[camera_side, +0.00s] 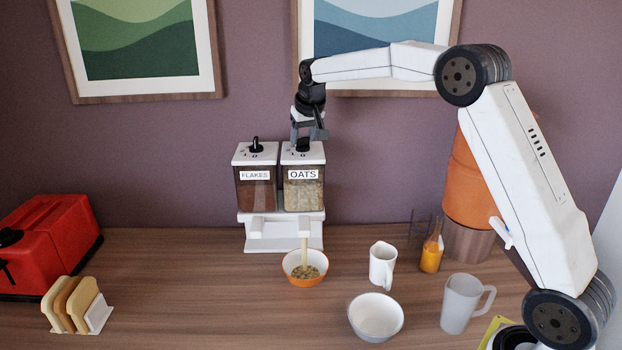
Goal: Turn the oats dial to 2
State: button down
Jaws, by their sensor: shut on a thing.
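The oats dispenser (304,192) is a clear box with a white lid and an OATS label, standing on a white stand (256,235). My gripper (304,143) points down over its lid, shut on the dark oats dial (303,147). The dial's pointer and most of its numbers are hidden by the fingers.
A white jug (382,264), an empty-looking white bowl (375,325), a frosted pitcher (460,305) and an orange bottle (431,252) stand to the right. A red toaster (45,240) and a toast rack (78,306) are at left. The table between is clear.

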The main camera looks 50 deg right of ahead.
aim_at(303, 155)
jog(key=shift+m+g+h, duration=0.4)
jog(key=shift+m+h, duration=0.4)
jog(key=shift+m, duration=1.5)
jog(key=shift+a, duration=0.1)
jog(key=shift+c, duration=0.8)
grip_release()
jog(key=v, duration=0.8)
jog(key=shift+w, duration=0.1)
